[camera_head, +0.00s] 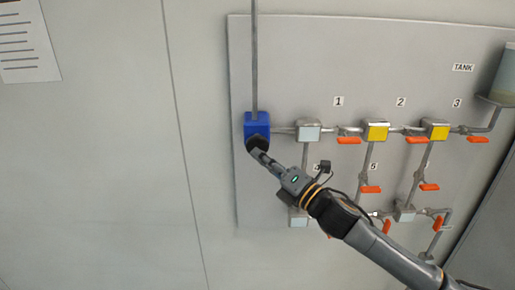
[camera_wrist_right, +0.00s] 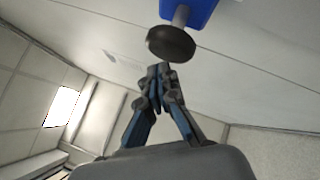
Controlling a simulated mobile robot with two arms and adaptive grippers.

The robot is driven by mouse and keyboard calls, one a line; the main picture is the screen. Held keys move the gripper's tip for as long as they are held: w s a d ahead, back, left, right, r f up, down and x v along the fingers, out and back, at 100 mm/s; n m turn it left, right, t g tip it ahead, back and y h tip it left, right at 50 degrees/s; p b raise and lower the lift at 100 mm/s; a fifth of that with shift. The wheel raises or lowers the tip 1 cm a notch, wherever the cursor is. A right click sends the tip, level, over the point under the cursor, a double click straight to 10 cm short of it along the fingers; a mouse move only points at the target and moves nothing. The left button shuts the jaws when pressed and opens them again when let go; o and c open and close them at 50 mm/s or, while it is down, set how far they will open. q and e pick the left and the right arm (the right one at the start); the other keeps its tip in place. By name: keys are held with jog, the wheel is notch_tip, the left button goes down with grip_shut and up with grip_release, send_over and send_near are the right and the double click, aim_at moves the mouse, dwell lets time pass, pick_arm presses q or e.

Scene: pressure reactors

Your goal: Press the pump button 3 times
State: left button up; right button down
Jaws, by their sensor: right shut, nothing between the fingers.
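The pump is a blue box (camera_head: 257,124) on the wall panel, with a vertical pipe running up from it. Its black round button (camera_head: 257,143) is on its underside. In the right wrist view the button is a dark disc (camera_wrist_right: 171,44) on a short grey stem below the blue box (camera_wrist_right: 189,12). My right gripper (camera_head: 256,153) is shut and empty, its fingertips just below the button. In the wrist view the fingertips (camera_wrist_right: 160,70) are close to the disc's lower edge; I cannot tell whether they touch it. My left gripper is not in view.
Right of the pump, pipes with orange valve handles (camera_head: 348,141), yellow boxes (camera_head: 376,131) and grey-white boxes (camera_head: 309,130) cover the panel (camera_head: 290,60). A tank (camera_head: 505,75) is at the far right. The wall to the left is clear apart from a paper sheet (camera_head: 27,45).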

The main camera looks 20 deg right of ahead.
jog(key=s, duration=0.1)
jog(key=s+a, duration=0.1)
jog(key=s, duration=0.3)
jog(key=shift+a, duration=0.25)
jog(key=shift+a, duration=0.1)
dwell(2.0)
jog(key=shift+s+a+r+p, duration=0.15)
jog(key=shift+s+p, duration=0.1)
jog(key=shift+s, duration=0.35)
jog(key=shift+s+a+f+p, duration=0.15)
jog(key=shift+s+p, duration=0.1)
jog(key=shift+s, duration=0.4)
jog(key=shift+s+a+r+p, duration=0.15)
jog(key=shift+s+p, duration=0.1)
jog(key=shift+s, duration=0.35)
